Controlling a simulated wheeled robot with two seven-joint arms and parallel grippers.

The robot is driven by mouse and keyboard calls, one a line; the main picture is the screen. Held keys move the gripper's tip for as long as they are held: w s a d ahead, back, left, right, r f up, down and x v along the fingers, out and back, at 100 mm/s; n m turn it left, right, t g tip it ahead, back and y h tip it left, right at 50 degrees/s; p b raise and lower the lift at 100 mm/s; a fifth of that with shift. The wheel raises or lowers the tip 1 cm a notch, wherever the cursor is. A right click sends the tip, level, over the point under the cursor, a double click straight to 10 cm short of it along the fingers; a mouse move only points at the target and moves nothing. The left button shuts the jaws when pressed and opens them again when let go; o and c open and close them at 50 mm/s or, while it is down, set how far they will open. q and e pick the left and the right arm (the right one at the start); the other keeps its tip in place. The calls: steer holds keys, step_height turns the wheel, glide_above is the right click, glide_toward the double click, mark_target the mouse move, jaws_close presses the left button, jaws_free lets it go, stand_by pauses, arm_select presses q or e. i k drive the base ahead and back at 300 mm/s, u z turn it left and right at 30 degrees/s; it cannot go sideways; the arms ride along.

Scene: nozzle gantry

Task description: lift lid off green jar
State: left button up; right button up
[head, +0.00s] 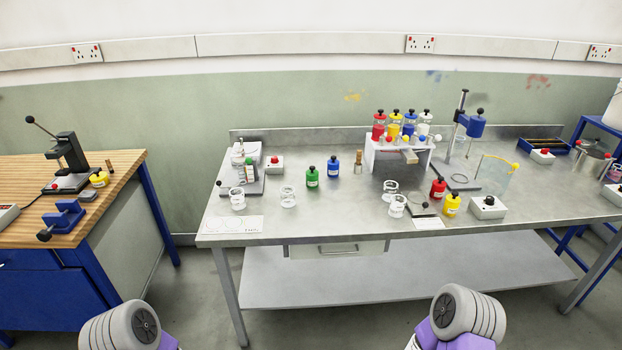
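The green jar (312,179) stands upright on the steel bench, left of centre. Its dark lid (312,169) with a knob sits on top. A blue jar (333,168) stands close behind it to the right, apart from it. Parts of my two arms show at the bottom edge, well short of the bench. Neither gripper is in view.
The steel bench (330,222) has clear metal in front of the green jar. Clear glass jars (288,198) stand to its left. A wooden bench (110,170) is at left.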

mark_target(312, 172)
steer(key=z, duration=1.75)
steer(key=i, duration=2.05)
steer(key=u, duration=3.05)
